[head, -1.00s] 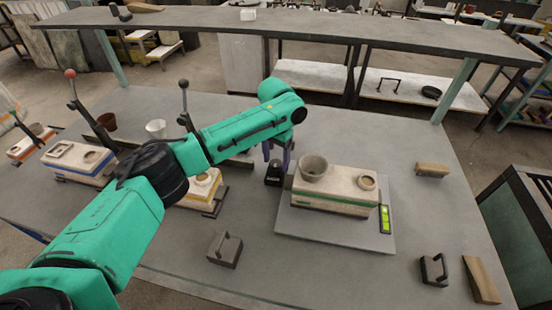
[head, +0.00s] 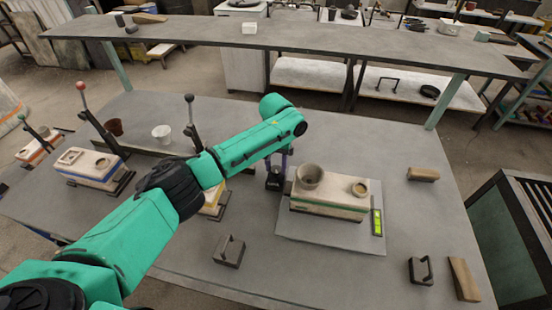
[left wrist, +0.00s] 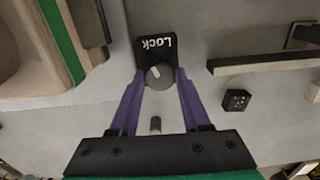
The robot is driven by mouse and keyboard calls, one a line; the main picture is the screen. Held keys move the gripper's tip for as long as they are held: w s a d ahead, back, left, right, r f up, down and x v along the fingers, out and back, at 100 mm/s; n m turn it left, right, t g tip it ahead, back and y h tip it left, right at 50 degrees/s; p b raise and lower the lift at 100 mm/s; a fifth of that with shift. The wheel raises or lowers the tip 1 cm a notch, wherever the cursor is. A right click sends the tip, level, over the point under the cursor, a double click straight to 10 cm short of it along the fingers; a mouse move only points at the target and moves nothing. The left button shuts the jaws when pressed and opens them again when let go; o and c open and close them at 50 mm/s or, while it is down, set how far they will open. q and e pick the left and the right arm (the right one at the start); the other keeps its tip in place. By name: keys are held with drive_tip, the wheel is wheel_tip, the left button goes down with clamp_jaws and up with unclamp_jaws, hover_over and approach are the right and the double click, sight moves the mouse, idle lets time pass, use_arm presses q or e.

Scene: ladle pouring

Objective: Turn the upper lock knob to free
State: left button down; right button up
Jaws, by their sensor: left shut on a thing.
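The lock knob (left wrist: 160,78) is a dark round knob with a pale mark, beside a black plate (left wrist: 155,46) lettered "Lock". In the left wrist view, the purple fingers of my left gripper (left wrist: 157,80) are on either side of the knob and shut on it. The pale mark lies slantwise near the knob's middle. In the head view, my left gripper (head: 278,160) reaches down to the black lock block (head: 274,182), left of the cream mould; the knob is too small to read there. My right gripper is not in view.
Other moulds (head: 92,168) and levers stand left. A weight (head: 229,251) sits in front. The right-hand tabletop is partly clear.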

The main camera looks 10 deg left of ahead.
use_arm(q)
drive_tip(key=n+p, duration=0.2)
drive_tip(key=shift+r+n, duration=0.25)
drive_tip(key=shift+n, duration=0.15)
drive_tip(key=n+p, duration=0.2)
drive_tip(key=n, duration=0.1)
drive_tip(key=shift+f+n+p, duration=0.1)
drive_tip(key=shift+n+p, duration=0.2)
drive_tip(key=shift+p, duration=0.05)
drive_tip(key=n+p, duration=0.1)
drive_tip(key=n, duration=0.2)
drive_tip(key=shift+n, duration=0.3)
drive_tip(key=shift+f+n+p, duration=0.1)
drive_tip(key=shift+n+p, duration=0.35)
drive_tip(key=shift+n, duration=1.45)
drive_tip(key=shift+w, duration=0.1)
drive_tip(key=shift+c, duration=1.8)
unclamp_jaws()
